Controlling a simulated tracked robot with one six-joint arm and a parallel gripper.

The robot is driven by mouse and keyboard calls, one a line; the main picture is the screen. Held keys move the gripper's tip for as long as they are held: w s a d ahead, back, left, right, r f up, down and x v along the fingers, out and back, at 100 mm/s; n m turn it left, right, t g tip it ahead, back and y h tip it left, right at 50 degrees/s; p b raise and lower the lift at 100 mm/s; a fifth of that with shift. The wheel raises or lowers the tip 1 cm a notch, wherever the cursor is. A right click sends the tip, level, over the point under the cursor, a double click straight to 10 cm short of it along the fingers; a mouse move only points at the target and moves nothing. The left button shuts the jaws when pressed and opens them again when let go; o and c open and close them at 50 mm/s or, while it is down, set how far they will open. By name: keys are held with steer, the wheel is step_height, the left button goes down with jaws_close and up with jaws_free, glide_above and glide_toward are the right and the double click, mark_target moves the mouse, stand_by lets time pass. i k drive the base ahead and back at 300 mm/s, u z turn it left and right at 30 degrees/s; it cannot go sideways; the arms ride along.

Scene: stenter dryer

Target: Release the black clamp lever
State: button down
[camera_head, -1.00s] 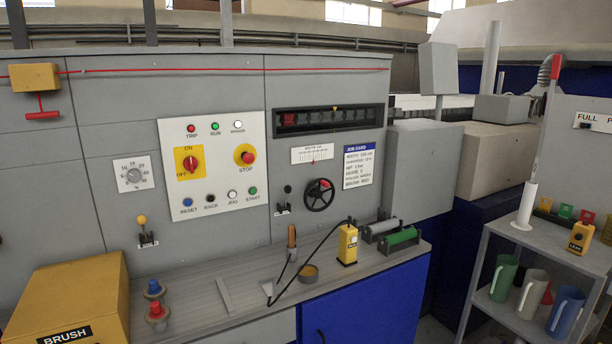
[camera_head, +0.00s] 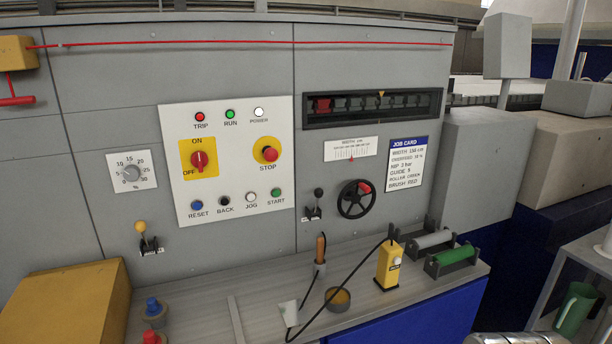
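The black clamp lever (camera_head: 317,203) is a small lever with a round black knob on the grey panel, just left of the black handwheel (camera_head: 356,199). It stands nearly upright above a small base plate with markings too small to read. Nothing touches it. A similar lever with a yellow knob (camera_head: 142,235) stands further left on the panel. My gripper's fingers do not show. A silvery ribbed piece at the bottom right edge may be part of my arm; I cannot tell.
Below the lever, the grey bench (camera_head: 262,318) holds a wooden-handled tool (camera_head: 320,250), a brass-coloured cup (camera_head: 337,299), a yellow corded device (camera_head: 388,266) and a green roller (camera_head: 452,256). A white control plate (camera_head: 228,162) is left of the lever. A yellow box (camera_head: 68,308) stands at lower left.

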mark_target(319, 193)
steer(key=u, duration=0.4)
steer(key=i, duration=0.85)
steer(key=u, duration=0.45)
